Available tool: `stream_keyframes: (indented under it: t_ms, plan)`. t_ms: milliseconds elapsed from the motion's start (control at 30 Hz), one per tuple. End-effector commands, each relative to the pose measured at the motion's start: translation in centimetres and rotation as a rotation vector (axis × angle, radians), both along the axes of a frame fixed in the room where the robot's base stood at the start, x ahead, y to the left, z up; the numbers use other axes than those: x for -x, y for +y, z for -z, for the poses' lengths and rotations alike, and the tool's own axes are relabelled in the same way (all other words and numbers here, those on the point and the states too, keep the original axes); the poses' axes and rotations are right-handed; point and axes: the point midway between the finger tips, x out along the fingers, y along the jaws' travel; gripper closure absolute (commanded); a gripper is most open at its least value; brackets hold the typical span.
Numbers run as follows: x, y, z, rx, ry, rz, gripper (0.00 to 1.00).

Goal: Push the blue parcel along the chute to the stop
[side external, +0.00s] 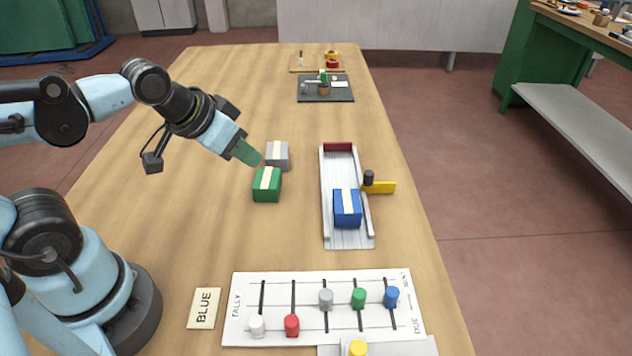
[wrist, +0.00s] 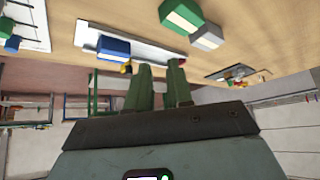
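The blue parcel (side external: 347,209), with a pale stripe on top, sits in the near half of the white chute (side external: 336,178), between its side rails. It also shows in the wrist view (wrist: 113,48). The dark red stop (side external: 338,147) closes the chute's far end, with bare chute floor between it and the parcel. My gripper (side external: 248,153) is above the table, left of the chute and apart from the blue parcel. In the wrist view its two green fingers (wrist: 160,68) stand a little apart, with nothing seen held between them.
A green parcel (side external: 267,187) and a grey parcel (side external: 278,154) stand close by my gripper, left of the chute. A yellow piece with a dark knob (side external: 381,187) lies against the chute's right side. A tally board (side external: 310,335) and a BLUE card (side external: 204,309) lie in front.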

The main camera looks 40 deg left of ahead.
Motion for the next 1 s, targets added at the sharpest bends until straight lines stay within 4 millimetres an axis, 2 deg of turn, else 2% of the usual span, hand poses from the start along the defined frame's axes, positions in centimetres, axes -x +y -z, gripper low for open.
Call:
stream_keyframes:
  t_ms: [33, 100, 133, 267, 467, 733, 1000]
  plan:
    - [-0.1, -0.2, 0.0, -0.014, 0.007, 0.022, 0.88]
    - [-0.4, -0.8, -0.1, -0.057, 0.027, 0.083, 0.98]
    - [-0.6, -1.1, -0.1, -0.084, 0.041, 0.122, 1.0]
    - [-1.7, -3.4, -0.3, -0.259, 0.119, 0.364, 1.0]
    - [-3.5, -7.8, 0.0, -0.583, 0.249, 0.794, 1.0]
    - [-5.0, -15.2, 1.2, -1.022, 0.412, 1.324, 1.0]
    - [-3.9, -23.0, 3.1, -1.422, 0.575, 1.731, 1.0]
